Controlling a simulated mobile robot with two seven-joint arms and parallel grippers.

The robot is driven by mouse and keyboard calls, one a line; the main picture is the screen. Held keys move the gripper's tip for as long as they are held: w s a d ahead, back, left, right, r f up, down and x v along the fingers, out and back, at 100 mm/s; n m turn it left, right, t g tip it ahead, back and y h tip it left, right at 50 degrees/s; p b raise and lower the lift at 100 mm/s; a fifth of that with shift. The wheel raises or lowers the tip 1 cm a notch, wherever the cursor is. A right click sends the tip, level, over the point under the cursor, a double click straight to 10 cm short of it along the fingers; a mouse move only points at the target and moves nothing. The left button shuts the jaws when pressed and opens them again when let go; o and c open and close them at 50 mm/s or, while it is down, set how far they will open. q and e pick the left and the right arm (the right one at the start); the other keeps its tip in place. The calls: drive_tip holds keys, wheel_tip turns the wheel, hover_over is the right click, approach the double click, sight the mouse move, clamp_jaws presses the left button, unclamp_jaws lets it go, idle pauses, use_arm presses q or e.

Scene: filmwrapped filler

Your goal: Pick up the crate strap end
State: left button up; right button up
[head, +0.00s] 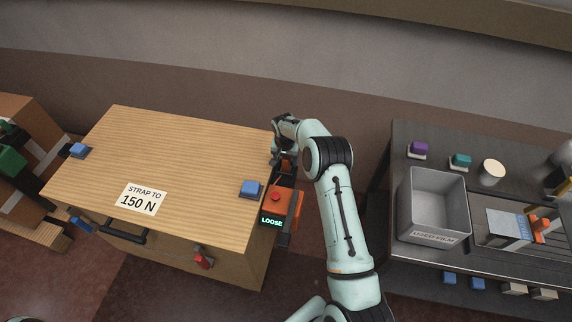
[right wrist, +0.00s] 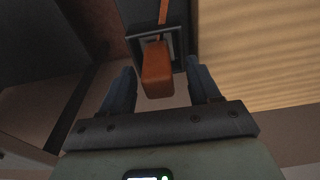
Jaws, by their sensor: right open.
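The wooden crate (head: 180,150) stands at the left centre in the head view, with a label reading "STRAP TO 150 N". In the right wrist view an orange strap end (right wrist: 157,72), a thick tab on a narrow orange strap, hangs from a dark frame beside the crate's wooden face (right wrist: 260,50). My right gripper (right wrist: 161,78) is open, its fingers on either side of the tab with gaps showing. In the head view my right gripper (head: 283,162) is at the crate's right edge, partly hidden by its arm. My left gripper is not in view.
An orange tensioner (head: 285,207) with a red button and a display reading "LOOSE" is on the crate's right side. A blue block (head: 252,189) sits beside it on the top. A dark bench (head: 395,170) with a grey bin (head: 413,210) stands at right.

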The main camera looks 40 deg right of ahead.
drive_tip(key=shift+s, duration=0.1)
drive_tip(key=shift+c, duration=0.6)
clamp_jaws()
